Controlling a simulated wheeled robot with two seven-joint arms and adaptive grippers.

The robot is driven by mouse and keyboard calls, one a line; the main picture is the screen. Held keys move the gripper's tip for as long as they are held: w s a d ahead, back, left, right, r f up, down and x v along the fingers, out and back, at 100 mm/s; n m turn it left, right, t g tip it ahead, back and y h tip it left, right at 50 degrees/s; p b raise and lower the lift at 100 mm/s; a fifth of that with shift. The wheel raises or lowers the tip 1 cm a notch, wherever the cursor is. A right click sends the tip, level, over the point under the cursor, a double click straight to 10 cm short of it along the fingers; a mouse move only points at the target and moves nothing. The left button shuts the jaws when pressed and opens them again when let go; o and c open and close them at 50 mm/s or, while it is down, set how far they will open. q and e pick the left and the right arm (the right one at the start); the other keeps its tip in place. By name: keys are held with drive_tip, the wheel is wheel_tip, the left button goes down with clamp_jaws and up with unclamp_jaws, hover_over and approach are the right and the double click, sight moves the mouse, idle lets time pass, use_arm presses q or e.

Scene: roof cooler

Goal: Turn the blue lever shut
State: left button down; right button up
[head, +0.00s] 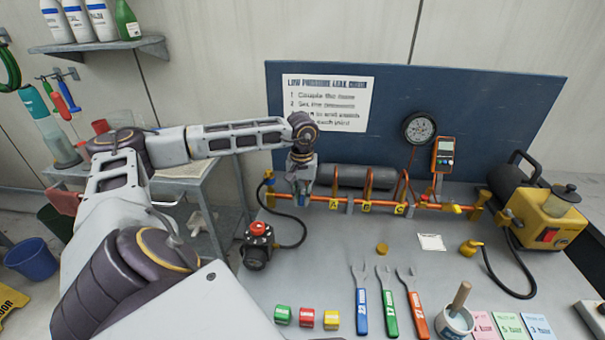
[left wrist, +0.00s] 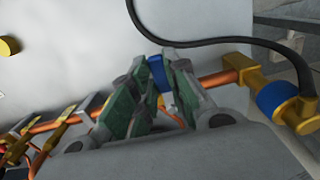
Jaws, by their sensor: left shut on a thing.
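The blue lever (left wrist: 157,72) shows between the fingertips in the left wrist view, beside the copper pipe (left wrist: 215,79). My left gripper (head: 302,186) is at the left end of the same pipe run in the head view. It is shut on the blue lever, and its fingers (left wrist: 153,88) hide most of the lever and the valve under it. In the head view the lever is mostly hidden by the gripper. I cannot tell the lever's angle to the pipe. My right gripper is not in view.
A brass fitting with a blue ring (left wrist: 275,97) and a black hose (head: 303,228) are close to the gripper. Copper loops (head: 368,183) rise from the pipe to the right. A yellow pump (head: 545,215) stands at the right. Three blue, green and orange tools (head: 388,300) lie in front.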

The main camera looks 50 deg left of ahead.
sight(301, 200)
use_arm(q)
drive_tip(key=c, duration=1.4)
unclamp_jaws()
wheel_tip(301, 200, up, 12)
drive_tip(key=shift+r, duration=0.1)
drive_tip(key=shift+s, duration=0.1)
